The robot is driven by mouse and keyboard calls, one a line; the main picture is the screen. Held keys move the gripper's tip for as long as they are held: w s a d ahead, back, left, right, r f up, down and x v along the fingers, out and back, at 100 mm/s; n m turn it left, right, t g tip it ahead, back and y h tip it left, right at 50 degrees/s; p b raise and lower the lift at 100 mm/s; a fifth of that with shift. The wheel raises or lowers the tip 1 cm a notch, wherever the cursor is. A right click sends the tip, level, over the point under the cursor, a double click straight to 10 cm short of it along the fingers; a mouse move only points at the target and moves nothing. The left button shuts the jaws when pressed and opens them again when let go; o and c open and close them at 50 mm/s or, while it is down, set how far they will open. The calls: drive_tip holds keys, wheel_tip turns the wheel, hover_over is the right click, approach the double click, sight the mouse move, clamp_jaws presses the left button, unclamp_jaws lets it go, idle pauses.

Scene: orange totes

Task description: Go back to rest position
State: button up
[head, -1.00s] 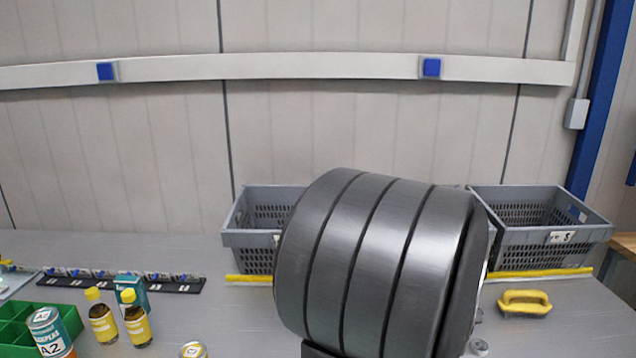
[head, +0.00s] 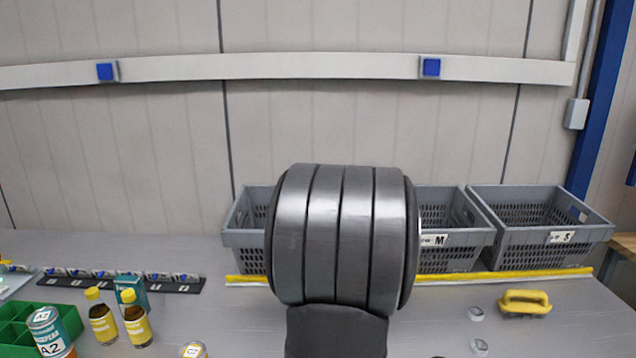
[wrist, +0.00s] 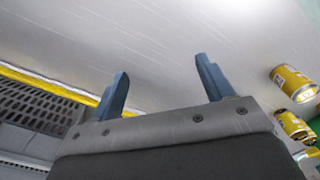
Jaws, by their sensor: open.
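My gripper (wrist: 163,88) shows in the wrist view with its two blue-grey fingers wide apart and nothing between them. It is over the grey table (wrist: 165,45), with bare tabletop beyond the fingers. In the head view my own arm's thick dark grey link fills the middle and hides the gripper. It also covers part of the grey crates behind it.
Grey crates marked M (head: 455,240) and S (head: 540,236) stand at the back behind a yellow strip (head: 500,277). A yellow-handled tool (head: 525,302) lies at right. Yellow-capped bottles (head: 101,318), a can (head: 52,332) and a green bin (head: 15,320) stand at left.

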drive_tip(key=w+a+n, duration=0.2)
drive_tip(key=w+a, duration=0.1)
drive_tip(key=a, duration=0.8)
drive_tip(key=shift+f, duration=0.4)
